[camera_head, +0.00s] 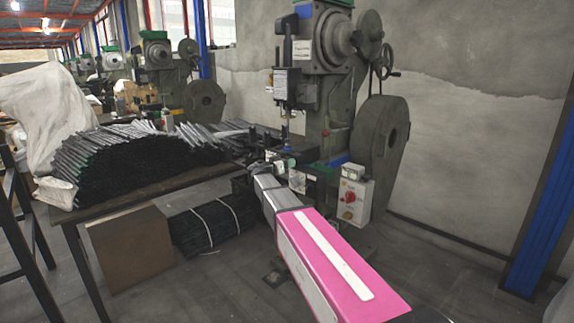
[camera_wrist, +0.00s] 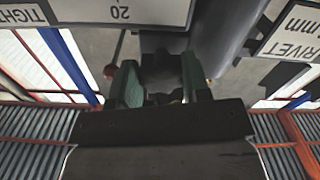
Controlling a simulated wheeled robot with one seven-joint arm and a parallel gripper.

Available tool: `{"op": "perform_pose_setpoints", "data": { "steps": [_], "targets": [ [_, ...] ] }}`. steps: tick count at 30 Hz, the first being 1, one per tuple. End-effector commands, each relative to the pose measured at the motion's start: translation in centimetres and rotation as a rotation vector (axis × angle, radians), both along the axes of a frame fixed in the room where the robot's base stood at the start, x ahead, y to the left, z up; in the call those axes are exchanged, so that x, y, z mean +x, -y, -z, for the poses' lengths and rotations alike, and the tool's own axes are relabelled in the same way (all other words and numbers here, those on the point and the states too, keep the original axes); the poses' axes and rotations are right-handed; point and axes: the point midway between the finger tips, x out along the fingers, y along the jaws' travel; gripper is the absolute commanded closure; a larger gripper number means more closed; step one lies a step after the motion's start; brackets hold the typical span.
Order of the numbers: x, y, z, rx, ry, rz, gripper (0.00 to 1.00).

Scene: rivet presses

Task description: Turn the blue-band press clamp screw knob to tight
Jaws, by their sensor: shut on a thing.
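The near press (camera_head: 338,100) is a grey-green machine with blue patches, at the centre right of the head view. My gripper (camera_head: 284,164) is at its front, at the height of its work table. In the wrist view my gripper's (camera_wrist: 162,88) two green fingers are closed around a small dark part, which I take for the clamp screw knob; the fingers and gripper body hide most of it. A plate reading TIGHT (camera_wrist: 22,14) shows upside down at the top left. I cannot tell the knob's angle.
A control box (camera_head: 351,197) with a red button is right of my arm. A table with a heap of dark rods (camera_head: 130,165) stands to the left. A red-tipped lever (camera_wrist: 110,71) is close beside the fingers.

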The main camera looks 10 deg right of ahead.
Motion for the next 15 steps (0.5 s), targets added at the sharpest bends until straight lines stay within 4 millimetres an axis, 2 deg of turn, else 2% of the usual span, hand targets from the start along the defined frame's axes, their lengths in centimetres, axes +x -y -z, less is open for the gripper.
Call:
{"op": "perform_pose_setpoints", "data": {
  "steps": [8,9,11,15],
  "targets": [
    [-0.17,-0.04,0.17,0.006,0.000,0.001,0.80],
    [-0.17,-0.04,0.16,0.006,0.000,0.001,0.50],
    [-0.16,-0.03,0.15,0.006,0.000,0.001,0.31],
    [-0.10,-0.03,0.10,0.004,0.000,0.001,0.31]
  ]
}}
